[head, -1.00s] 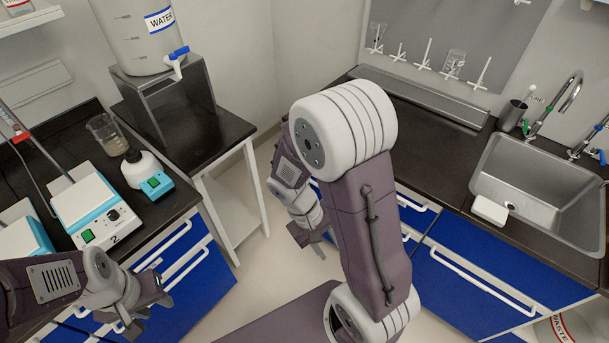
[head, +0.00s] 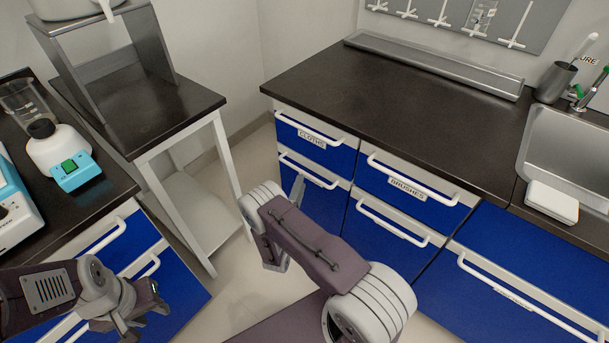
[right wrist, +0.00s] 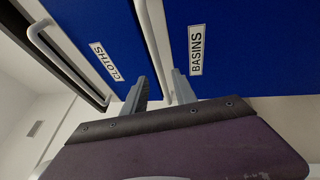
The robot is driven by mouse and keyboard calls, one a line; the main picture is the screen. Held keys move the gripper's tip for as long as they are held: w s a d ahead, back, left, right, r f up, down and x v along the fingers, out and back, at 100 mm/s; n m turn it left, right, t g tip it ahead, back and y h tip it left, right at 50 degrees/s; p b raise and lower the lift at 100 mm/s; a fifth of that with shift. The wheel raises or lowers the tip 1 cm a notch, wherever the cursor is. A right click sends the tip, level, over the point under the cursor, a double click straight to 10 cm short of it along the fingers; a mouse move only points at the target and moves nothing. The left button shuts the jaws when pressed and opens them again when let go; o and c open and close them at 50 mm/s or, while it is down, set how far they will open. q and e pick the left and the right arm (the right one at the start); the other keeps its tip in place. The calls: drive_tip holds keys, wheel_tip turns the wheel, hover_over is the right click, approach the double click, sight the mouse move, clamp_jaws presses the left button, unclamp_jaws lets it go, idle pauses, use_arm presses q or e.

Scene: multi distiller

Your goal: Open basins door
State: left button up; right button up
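The blue basins door (right wrist: 235,45), with its BASINS label (right wrist: 195,50), fills the right of the right wrist view. In the head view, the blue front (head: 318,208) below the CLOTHS drawer (head: 320,143) appears to be the same door, closed, with a white bar handle (head: 312,174). My right gripper (right wrist: 160,88) is open, its two grey fingers on either side of a white bar. Whether they touch it cannot be told. In the head view my right arm hides most of this gripper. My left gripper (head: 142,308) looks open and empty at the lower left.
A BRUSHES drawer (head: 410,190) and more blue fronts lie to the right, under the dark counter (head: 420,100) and sink (head: 575,150). A white-legged side table (head: 160,110) stands left of the basins door. Lab devices (head: 60,155) stand on the left bench.

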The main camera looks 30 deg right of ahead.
sight(304, 173)
drive_tip(key=b+x, duration=0.1)
drive_tip(key=x, duration=0.4)
drive_tip(key=shift+w+d, duration=0.2)
drive_tip(key=shift+w, duration=0.05)
clamp_jaws()
idle(1.1)
